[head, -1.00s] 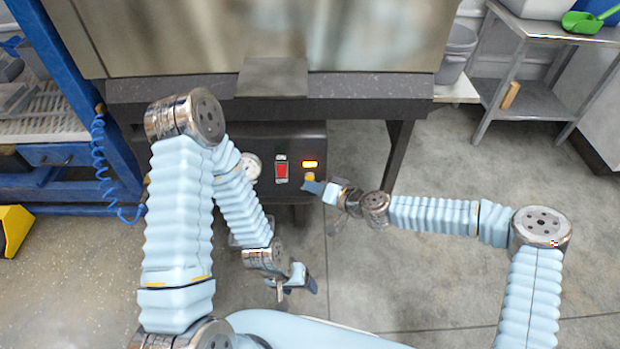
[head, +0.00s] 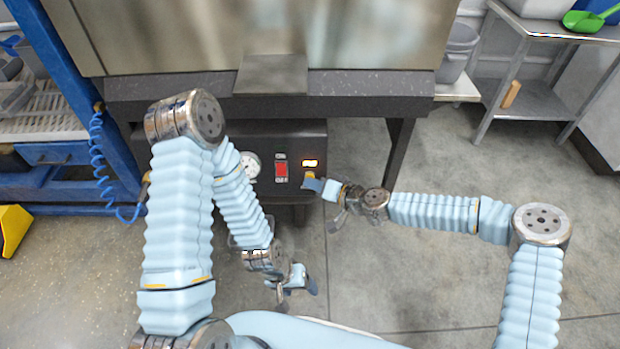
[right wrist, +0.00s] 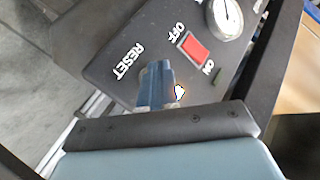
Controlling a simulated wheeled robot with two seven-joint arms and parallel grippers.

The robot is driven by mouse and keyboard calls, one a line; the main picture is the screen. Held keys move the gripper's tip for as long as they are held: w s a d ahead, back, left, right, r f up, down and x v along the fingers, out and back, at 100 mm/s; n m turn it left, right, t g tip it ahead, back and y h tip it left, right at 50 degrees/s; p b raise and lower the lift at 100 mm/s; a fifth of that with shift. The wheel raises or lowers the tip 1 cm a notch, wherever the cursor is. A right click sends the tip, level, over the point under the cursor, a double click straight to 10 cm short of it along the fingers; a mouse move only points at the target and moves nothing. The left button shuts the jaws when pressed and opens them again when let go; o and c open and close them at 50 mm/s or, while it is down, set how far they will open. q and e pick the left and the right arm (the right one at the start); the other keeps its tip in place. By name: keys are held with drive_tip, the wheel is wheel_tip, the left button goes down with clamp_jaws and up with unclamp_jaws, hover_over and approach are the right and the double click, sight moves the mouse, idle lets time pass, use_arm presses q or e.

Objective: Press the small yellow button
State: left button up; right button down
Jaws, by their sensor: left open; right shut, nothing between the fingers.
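The small yellow button (head: 310,174) is on the dark control panel (head: 232,134), just below a lit yellow indicator (head: 310,163). My right gripper (head: 314,184) is shut and empty, its blue fingertips at the button and covering its lower part. I cannot tell for certain whether they touch it. In the right wrist view the shut fingers (right wrist: 157,84) point at the panel by the RESET label (right wrist: 128,62), and the button is hidden behind them. A bright yellow-white patch (right wrist: 180,93) shows beside the fingers. My left gripper (head: 298,284) is open and empty, low and apart from the panel.
A red ON/OFF switch (head: 281,171) and a round gauge (head: 251,165) sit left of the button. The hopper's dark frame (head: 350,108) overhangs the panel. A blue rack (head: 75,90) stands at left, a metal table (head: 530,98) at right. The floor at right is clear.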

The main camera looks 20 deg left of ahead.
drive_tip(key=shift+w+a+f+b, duration=0.1)
drive_tip(key=shift+w+f+b, duration=0.05)
drive_tip(key=shift+w+b, duration=0.3)
idle(0.5)
drive_tip(key=shift+s, duration=0.15)
drive_tip(key=shift+s+d+r, duration=0.2)
drive_tip(key=shift+s+r, duration=0.1)
drive_tip(key=shift+s, duration=0.35)
drive_tip(key=shift+s+d+r+p, duration=0.2)
drive_tip(key=shift+s+d+r, duration=0.05)
drive_tip(key=shift+s, duration=0.5)
drive_tip(key=shift+s+d+r+p, duration=0.2)
drive_tip(key=shift+s+r+p, duration=0.1)
drive_tip(key=shift+s, duration=0.5)
drive_tip(key=shift+s+d+r+p, duration=0.15)
drive_tip(key=shift+s+d+r, duration=0.1)
drive_tip(key=shift+s, duration=0.5)
